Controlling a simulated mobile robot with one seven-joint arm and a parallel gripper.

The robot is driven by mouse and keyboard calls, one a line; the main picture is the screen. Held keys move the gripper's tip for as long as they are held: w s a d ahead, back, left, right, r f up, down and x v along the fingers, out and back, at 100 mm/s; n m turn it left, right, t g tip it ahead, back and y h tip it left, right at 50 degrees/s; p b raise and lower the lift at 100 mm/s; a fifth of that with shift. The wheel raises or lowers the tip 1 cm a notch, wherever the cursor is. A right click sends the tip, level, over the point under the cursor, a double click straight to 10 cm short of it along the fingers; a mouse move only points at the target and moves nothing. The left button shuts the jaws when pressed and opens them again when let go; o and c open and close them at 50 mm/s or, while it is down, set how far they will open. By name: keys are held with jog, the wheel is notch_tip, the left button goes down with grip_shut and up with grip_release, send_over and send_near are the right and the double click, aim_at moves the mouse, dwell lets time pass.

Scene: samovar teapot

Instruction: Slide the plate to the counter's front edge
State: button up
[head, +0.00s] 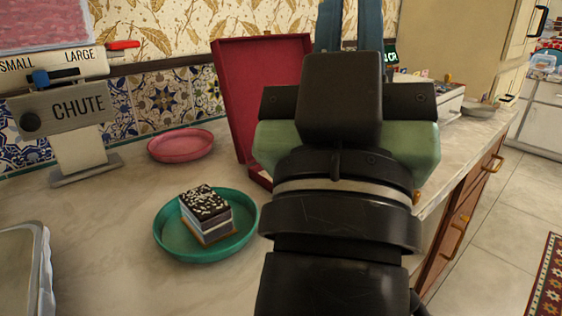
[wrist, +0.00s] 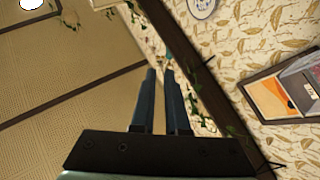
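A teal plate (head: 170,243) lies on the counter (head: 110,275) with a square piece of layered cake (head: 207,213) on it. A pink plate (head: 180,146) lies farther back near the tiled wall. The counter's front edge (head: 462,186) runs along the right side, partly hidden by my arm. My gripper (head: 350,12) points upward, above and to the right of the teal plate and away from it. In the wrist view my gripper (wrist: 160,72) has its two blue fingers apart, with nothing between them. No plate shows in the wrist view.
An open red box (head: 240,90) stands behind my arm. A chute stand (head: 75,110) is at the back left, and a metal tray (head: 25,270) is at the front left. Bare counter surrounds the teal plate on the left and front. Drawers (head: 460,225) are below the right edge.

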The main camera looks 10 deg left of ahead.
jog(key=w+a+f+n+g+y+p, duration=0.1)
jog(key=w+a+f+n+g+p, duration=0.1)
jog(key=w+a+n+g+p, duration=0.55)
jog(key=n+g+p, duration=0.3)
jog(key=n+p, duration=0.5)
jog(key=p, duration=0.5)
send_over(245, 235)
jog(key=a, duration=0.2)
notch_tip(245, 235, down, 7)
jog(key=s+d+f+n+g+h+p, duration=0.1)
jog(key=s+f+n+g+p, duration=0.5)
jog(key=n+p, duration=0.7)
jog(key=s+f+h+p, duration=0.1)
jog(key=s+f+p, duration=0.1)
jog(key=s, duration=0.2)
jog(key=shift+s+f, duration=0.15)
jog(key=shift+s, duration=0.05)
jog(key=x, duration=1.3)
jog(key=shift+d+b, duration=0.15)
jog(key=shift+b, duration=0.25)
